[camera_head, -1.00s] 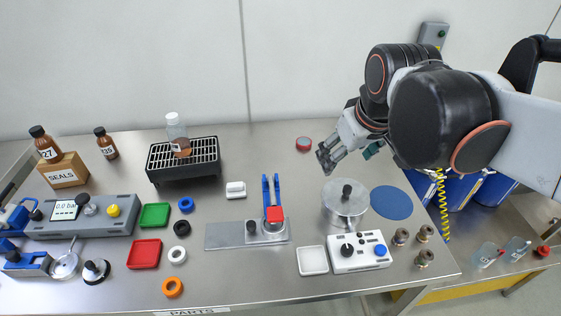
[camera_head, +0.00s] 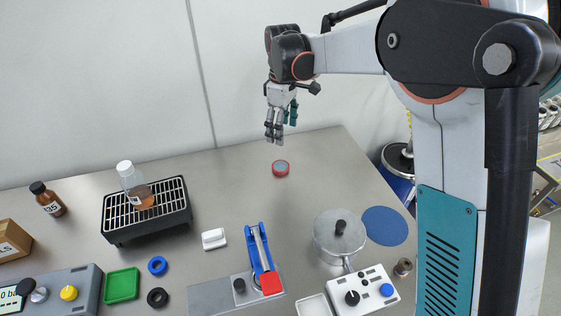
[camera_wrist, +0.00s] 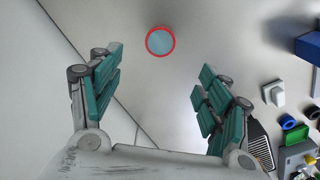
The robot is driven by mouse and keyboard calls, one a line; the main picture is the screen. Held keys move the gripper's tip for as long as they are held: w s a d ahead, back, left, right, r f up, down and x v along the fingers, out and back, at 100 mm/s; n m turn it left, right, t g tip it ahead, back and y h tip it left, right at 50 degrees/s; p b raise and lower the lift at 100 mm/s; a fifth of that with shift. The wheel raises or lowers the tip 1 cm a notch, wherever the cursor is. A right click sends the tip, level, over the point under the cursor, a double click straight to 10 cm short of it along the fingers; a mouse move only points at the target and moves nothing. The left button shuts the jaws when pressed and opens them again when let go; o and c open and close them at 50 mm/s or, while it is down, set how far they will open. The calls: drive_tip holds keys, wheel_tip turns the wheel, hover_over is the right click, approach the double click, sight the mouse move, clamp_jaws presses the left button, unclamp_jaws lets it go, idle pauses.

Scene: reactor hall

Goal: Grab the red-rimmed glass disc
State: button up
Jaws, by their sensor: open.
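The red-rimmed glass disc (camera_head: 280,168) lies flat on the steel table near its back edge, toward the right. Its face is grey-blue inside a red ring. In the wrist view the disc (camera_wrist: 160,41) is at the top centre, beyond and between the fingers. My gripper (camera_head: 275,138) hangs pointing down above the table, a little left of the disc and apart from it. In the wrist view my gripper (camera_wrist: 158,95) has its teal-padded fingers spread wide with nothing between them.
The wall is close behind the table. The table around the disc is clear.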

sight(281, 165)
drive_tip(key=f+b, duration=0.1)
drive_tip(key=f, duration=0.3)
drive_tip(key=f+b, duration=0.2)
drive_tip(key=f, duration=0.3)
drive_tip(key=f+b, duration=0.2)
drive_tip(key=f, duration=0.3)
drive_tip(key=shift+a+f, duration=0.15)
drive_tip(key=shift+a, duration=0.1)
drive_tip(key=shift+c, duration=0.6)
drive_tip(key=c, duration=1.1)
